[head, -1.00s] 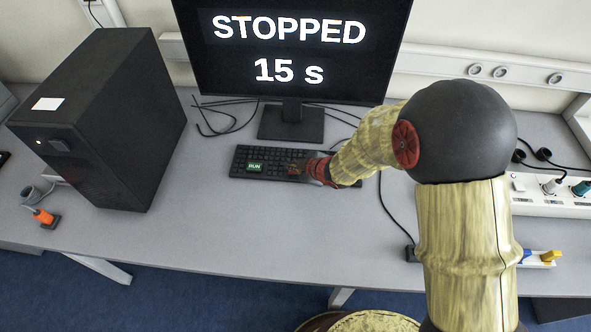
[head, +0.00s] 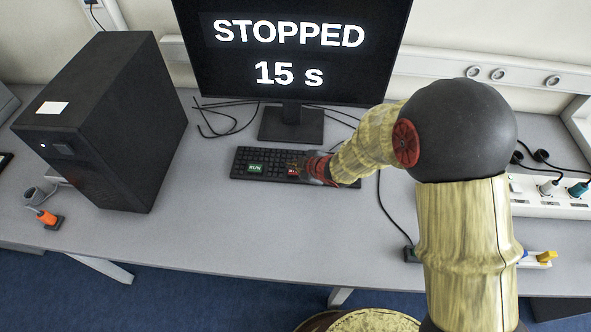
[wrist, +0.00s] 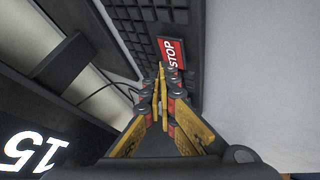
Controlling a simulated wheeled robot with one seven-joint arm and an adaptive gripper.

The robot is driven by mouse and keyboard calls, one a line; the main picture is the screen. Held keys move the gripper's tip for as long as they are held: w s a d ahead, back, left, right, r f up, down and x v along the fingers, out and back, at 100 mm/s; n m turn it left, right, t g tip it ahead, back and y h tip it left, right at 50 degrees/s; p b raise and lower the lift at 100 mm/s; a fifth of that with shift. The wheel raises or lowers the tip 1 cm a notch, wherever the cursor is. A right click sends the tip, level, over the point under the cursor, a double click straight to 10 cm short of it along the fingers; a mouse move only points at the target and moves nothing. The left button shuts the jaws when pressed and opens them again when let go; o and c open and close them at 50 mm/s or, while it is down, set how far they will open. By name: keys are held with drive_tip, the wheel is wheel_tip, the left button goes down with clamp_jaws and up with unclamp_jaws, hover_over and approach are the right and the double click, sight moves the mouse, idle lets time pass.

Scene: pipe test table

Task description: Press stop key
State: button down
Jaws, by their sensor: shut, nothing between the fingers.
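The black keyboard (head: 243,165) lies on the grey table in front of the monitor. Its red stop key (wrist: 171,57) shows in the wrist view with the white word STOP, just beyond my fingertips. In the head view only part of the red key (head: 293,171) shows beside my gripper (head: 308,167). The green RUN key (head: 256,168) is left of it. In the wrist view my gripper (wrist: 162,75) is shut and empty, its yellow fingertips together near the key's edge. I cannot tell whether they touch it. The monitor (head: 289,52) reads STOPPED, 15 s.
A black computer case (head: 105,125) stands on the left of the table. An orange switch (head: 46,217) lies at the front left. A white power strip (head: 550,197) with plugs is at the right. Loose cables lie around the monitor stand. The front middle of the table is clear.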

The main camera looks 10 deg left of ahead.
sight(294, 173)
wheel_tip(294, 173, up, 5)
drive_tip(key=p, duration=0.5)
drive_tip(key=shift+d+f, duration=0.1)
idle(0.7)
